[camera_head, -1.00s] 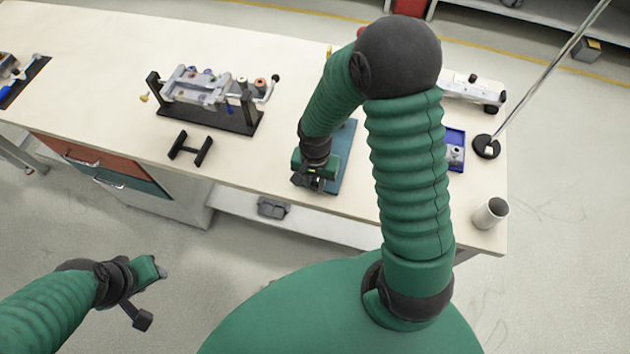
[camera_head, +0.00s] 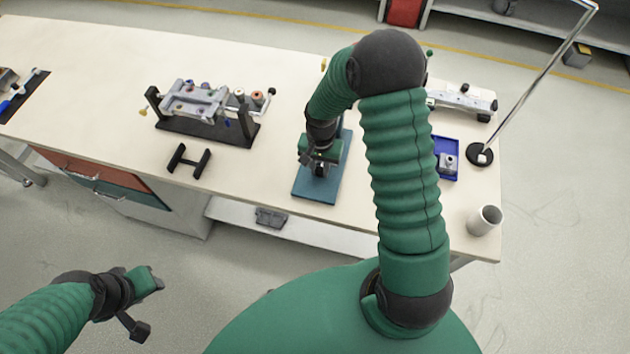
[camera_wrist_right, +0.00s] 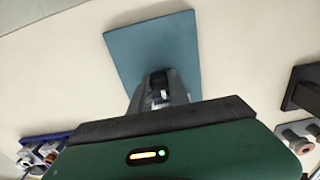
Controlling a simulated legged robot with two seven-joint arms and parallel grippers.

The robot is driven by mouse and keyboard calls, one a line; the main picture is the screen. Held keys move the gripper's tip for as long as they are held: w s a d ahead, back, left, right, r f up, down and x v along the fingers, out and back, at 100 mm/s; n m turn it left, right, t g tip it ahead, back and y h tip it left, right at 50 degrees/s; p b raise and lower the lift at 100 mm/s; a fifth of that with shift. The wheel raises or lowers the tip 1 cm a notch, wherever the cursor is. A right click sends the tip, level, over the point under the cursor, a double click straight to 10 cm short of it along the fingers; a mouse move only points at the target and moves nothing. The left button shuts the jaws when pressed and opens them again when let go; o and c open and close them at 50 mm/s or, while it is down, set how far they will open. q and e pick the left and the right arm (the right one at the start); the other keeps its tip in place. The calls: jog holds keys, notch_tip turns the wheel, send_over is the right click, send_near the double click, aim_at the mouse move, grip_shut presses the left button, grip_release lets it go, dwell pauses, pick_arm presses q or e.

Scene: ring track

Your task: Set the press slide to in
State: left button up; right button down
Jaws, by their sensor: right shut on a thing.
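The press slide (camera_head: 313,190) has a flat blue-teal base plate lying on the bench, right of its middle. My right gripper (camera_head: 320,168) is over the middle of this plate, shut on a small dark part of the slide that it mostly hides. In the right wrist view the plate (camera_wrist_right: 150,45) extends beyond the gripper (camera_wrist_right: 160,92), and a dark part with a pale patch shows between the fingers. My left gripper (camera_head: 148,305) is open and empty, in the air off the bench's front edge, with its fingers apart.
A grey fixture on a black stand (camera_head: 205,115) and a black H-shaped holder (camera_head: 188,160) stand to the left. The bench between the holder and plate is clear.

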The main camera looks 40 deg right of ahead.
jog(key=shift+w+d, duration=0.2)
jog(key=shift+d, duration=0.05)
jog(key=shift+r, duration=0.1)
jog(key=shift+a, duration=0.1)
jog(key=c, duration=1.5)
grip_release()
jog(key=shift+c, duration=0.2)
jog(key=o, duration=0.3)
jog(key=shift+s, duration=0.1)
